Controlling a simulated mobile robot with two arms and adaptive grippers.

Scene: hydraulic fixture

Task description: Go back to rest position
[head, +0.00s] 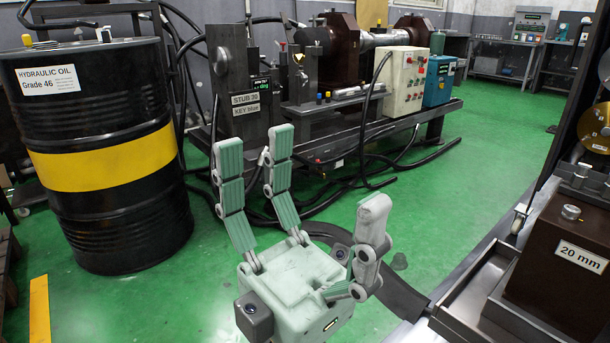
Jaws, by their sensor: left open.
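My left gripper (318,185) is in the lower middle of the head view. Its pale green fingers are spread apart and point up, with nothing between them. It is held over the green floor, apart from the things around it. Behind it stands the hydraulic fixture (340,60), a dark bench with a shaft-like assembly and a plate labelled "STUB 30 KEY blue" (250,104). My right gripper does not show.
A black hydraulic oil drum (110,215) with a yellow band stands at left. A brown block labelled "20 mm" (555,265) and a grey tray (475,285) are at lower right. Black hoses (375,160) lie by the fixture. Green floor (460,180) is clear at centre right.

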